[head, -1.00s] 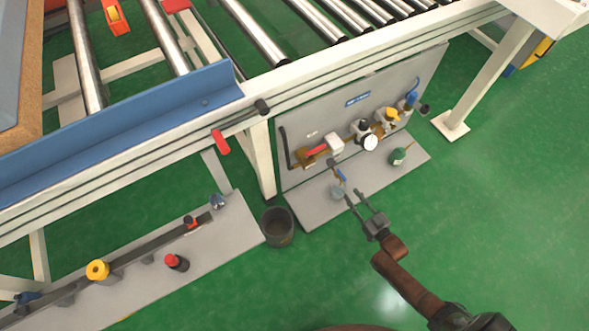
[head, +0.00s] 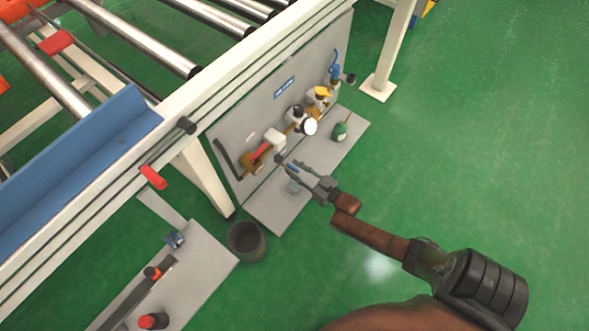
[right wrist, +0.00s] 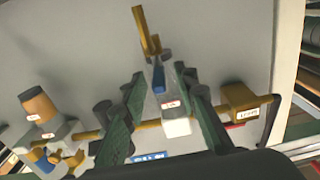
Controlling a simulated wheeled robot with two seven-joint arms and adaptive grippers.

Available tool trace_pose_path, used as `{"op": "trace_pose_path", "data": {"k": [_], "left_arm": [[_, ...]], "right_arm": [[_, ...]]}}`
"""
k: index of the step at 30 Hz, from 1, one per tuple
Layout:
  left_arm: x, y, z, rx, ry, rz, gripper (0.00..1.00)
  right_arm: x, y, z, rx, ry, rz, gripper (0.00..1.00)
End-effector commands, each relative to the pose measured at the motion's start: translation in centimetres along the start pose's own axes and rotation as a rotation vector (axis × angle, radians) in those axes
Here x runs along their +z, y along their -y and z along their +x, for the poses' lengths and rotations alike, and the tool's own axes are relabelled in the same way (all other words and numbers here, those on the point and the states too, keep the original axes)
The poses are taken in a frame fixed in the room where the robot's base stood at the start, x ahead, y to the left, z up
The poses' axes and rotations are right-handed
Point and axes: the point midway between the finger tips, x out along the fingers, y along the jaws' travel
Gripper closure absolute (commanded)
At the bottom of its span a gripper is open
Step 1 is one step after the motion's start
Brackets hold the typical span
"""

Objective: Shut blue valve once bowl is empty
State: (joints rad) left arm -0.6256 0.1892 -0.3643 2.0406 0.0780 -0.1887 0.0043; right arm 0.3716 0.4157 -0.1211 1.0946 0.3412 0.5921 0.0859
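The blue valve (head: 293,167) is a small blue lever low at the front of the grey panel's piping. It also shows in the right wrist view (right wrist: 158,79). A small clear bowl (head: 293,187) sits just below it; whether it holds liquid is too small to tell. My right gripper (head: 290,171) is at the blue valve. In the right wrist view its green fingers (right wrist: 159,74) are spread, one on each side of the blue lever, with gaps visible. My left gripper is not in view.
The grey panel (head: 230,125) carries a red-handled valve (head: 261,151), a round white gauge (head: 310,126), a yellow knob (head: 323,92) and another blue handle (head: 336,71). A dark bucket (head: 246,241) is on the floor. Right floor is clear.

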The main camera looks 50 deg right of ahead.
Motion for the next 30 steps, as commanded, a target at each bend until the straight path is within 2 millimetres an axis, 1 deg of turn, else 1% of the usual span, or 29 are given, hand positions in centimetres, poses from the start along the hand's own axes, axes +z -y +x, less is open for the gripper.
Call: {"op": "trace_pose_path", "data": {"k": [3,12,15,28,30], "left_arm": [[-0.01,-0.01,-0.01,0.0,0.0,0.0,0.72],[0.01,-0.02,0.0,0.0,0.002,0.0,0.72],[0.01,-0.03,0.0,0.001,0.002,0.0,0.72],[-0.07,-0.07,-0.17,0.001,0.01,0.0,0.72],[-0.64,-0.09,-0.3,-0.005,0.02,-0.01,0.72]], "right_arm": [[-0.04,-0.01,-0.01,0.0,0.0,0.0,0.74],[-0.01,-0.01,-0.04,0.0,0.0,0.0,0.94],[-0.01,-0.02,-0.05,0.0,0.0,0.0,1.0],[-0.12,0.13,-0.04,0.023,-0.002,0.004,1.0],[-0.22,0.26,-0.02,0.044,-0.003,0.005,1.0]]}}
